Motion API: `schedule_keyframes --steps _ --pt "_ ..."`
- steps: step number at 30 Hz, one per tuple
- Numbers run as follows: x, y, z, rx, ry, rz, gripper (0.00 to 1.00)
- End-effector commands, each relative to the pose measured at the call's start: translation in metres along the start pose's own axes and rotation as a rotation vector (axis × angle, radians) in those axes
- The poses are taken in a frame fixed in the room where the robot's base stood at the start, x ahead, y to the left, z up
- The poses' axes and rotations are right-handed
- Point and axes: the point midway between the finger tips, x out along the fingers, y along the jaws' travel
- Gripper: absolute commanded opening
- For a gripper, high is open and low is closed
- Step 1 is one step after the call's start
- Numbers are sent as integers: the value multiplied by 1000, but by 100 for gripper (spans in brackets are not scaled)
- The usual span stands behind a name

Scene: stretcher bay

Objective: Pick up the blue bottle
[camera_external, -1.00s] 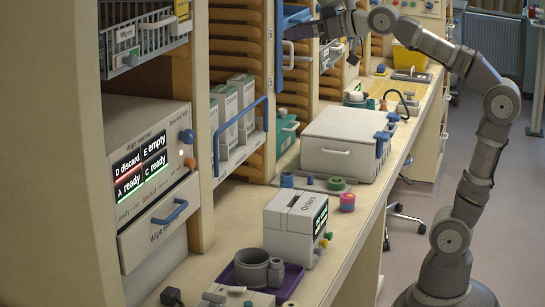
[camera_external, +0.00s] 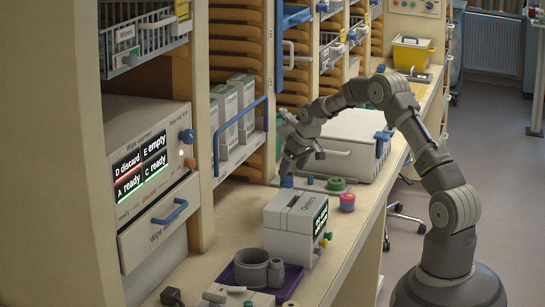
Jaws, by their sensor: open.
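My gripper (camera_external: 293,162) is open and points down over the counter, in front of the shelf bay. A small blue cylindrical object (camera_external: 287,181) stands on the counter just below my fingertips. It may be the blue bottle, but it is too small to tell. The gripper looks empty and slightly above this object; whether they touch cannot be told. My forearm and wrist hide part of the counter behind.
A large white box (camera_external: 349,140) stands just behind and right of the gripper. A green ring-shaped item (camera_external: 336,184) and a pink item (camera_external: 347,202) sit to the right. A white device labelled Orders (camera_external: 290,225) stands nearer, and a purple tray (camera_external: 292,281) holds grey cups.

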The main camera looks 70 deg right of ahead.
Motion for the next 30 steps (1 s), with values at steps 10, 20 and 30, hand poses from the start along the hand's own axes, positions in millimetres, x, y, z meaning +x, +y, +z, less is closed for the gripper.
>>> schedule_keyframes --steps 10,20,30 --pt "54 8 10 11 -23 -3 76" --pt "92 6 8 11 -21 -3 76" --pt "91 6 7 11 -21 -3 41"
